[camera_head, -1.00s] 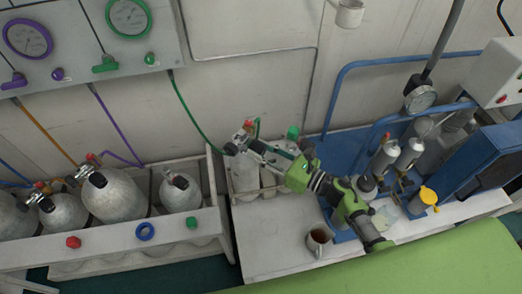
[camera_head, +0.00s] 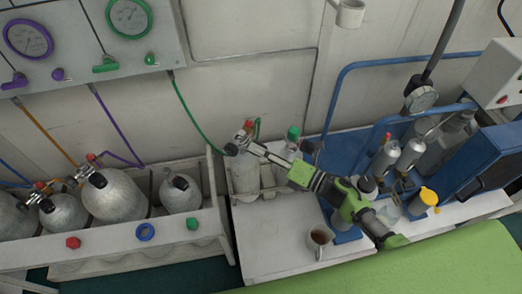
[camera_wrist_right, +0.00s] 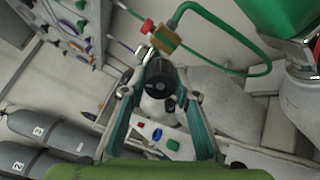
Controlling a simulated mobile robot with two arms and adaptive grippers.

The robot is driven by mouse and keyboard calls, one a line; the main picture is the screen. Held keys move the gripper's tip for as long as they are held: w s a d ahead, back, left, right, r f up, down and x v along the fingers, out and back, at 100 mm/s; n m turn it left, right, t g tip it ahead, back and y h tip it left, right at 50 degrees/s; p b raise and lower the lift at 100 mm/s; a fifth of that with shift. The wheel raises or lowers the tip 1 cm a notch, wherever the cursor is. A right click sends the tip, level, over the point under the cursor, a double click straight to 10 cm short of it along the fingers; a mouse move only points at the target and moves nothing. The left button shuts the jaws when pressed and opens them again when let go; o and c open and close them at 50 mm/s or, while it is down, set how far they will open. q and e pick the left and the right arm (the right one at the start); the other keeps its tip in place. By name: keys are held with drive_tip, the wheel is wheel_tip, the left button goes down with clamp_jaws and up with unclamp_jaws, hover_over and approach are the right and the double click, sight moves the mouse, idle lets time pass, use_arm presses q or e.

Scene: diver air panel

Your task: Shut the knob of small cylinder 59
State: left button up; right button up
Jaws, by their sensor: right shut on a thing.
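A small grey cylinder (camera_head: 244,173) stands in a white rack at the centre; its number cannot be read. Its valve carries a black knob (camera_wrist_right: 160,78), seen between the fingers in the right wrist view. A brass fitting (camera_wrist_right: 166,38) with a red cap and a green hose is just beyond the knob. My right gripper (camera_head: 240,144) is at the valve, its fingers on both sides of the knob and shut on it. In the right wrist view the gripper (camera_wrist_right: 160,95) frames the knob. The exact contact is partly hidden. My left gripper is not in view.
Beside it is a cylinder with a green top (camera_head: 293,133). Larger grey cylinders (camera_head: 115,197) lie in the left rack (camera_head: 110,240). A mug (camera_head: 319,240) stands on the white bench (camera_head: 270,235). A blue unit with bottles (camera_head: 388,155) is at right.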

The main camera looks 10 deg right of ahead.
drive_tip(key=m+p, duration=0.1)
drive_tip(key=m, duration=0.5)
drive_tip(key=shift+r, duration=0.15)
drive_tip(key=m+p, duration=0.1)
drive_tip(key=m, duration=0.5)
drive_tip(key=shift+m, duration=0.4)
drive_tip(key=m+p, duration=0.1)
drive_tip(key=m, duration=0.3)
drive_tip(key=shift+d, duration=0.1)
drive_tip(key=m, duration=0.5)
drive_tip(key=shift+m, duration=0.3)
drive_tip(key=o, duration=1.1)
drive_tip(key=shift+w, duration=0.1)
